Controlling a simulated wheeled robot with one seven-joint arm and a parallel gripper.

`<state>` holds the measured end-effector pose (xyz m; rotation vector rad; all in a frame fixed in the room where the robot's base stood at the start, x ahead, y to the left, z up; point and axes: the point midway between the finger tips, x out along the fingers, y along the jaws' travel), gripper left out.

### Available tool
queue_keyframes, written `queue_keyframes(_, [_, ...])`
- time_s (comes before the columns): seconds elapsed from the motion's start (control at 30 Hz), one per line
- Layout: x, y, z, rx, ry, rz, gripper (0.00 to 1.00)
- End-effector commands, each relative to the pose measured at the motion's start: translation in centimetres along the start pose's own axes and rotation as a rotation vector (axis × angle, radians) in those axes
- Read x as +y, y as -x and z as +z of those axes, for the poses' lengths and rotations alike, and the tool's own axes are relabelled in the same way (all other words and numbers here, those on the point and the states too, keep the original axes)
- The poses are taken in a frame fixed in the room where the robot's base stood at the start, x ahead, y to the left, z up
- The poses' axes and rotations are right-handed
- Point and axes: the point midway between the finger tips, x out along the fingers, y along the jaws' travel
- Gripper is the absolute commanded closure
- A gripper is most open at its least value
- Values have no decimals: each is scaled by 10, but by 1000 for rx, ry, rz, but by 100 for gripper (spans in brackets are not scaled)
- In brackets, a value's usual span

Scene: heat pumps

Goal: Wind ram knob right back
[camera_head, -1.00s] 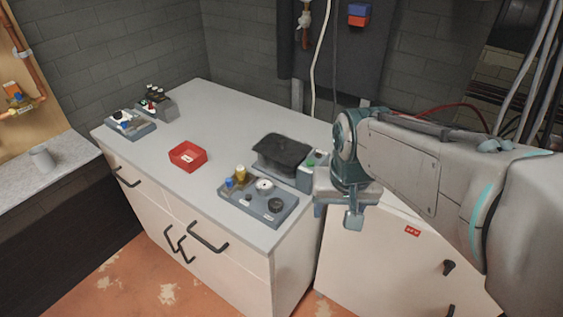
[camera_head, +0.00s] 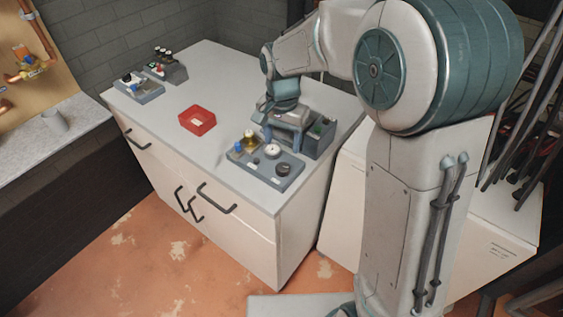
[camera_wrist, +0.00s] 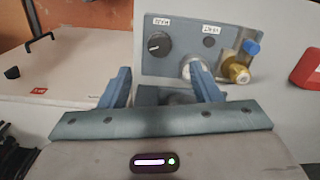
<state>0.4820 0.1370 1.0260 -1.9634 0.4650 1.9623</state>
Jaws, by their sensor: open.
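A grey control panel (camera_head: 292,182) lies near the front right corner of the counter; it also shows in the wrist view (camera_wrist: 182,68). My gripper (camera_head: 282,137) is open at the panel's back edge. In the wrist view my right finger partly covers the white knob (camera_wrist: 193,66). Nothing visible is held.
A grey box (camera_head: 320,138) stands close right of my gripper. A red tray (camera_head: 197,121) sits left of the panel, and more small devices (camera_head: 140,88) stand at the counter's back left. The counter between them is clear.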

Motion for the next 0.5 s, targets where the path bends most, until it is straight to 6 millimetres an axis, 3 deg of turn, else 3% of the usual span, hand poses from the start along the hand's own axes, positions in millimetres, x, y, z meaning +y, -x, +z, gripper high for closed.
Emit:
queue_keyframes(0.2, [2,-48,1,-6,-1,4,43])
queue_keyframes(0.5, [1,-88,0,-1,-1,1,43])
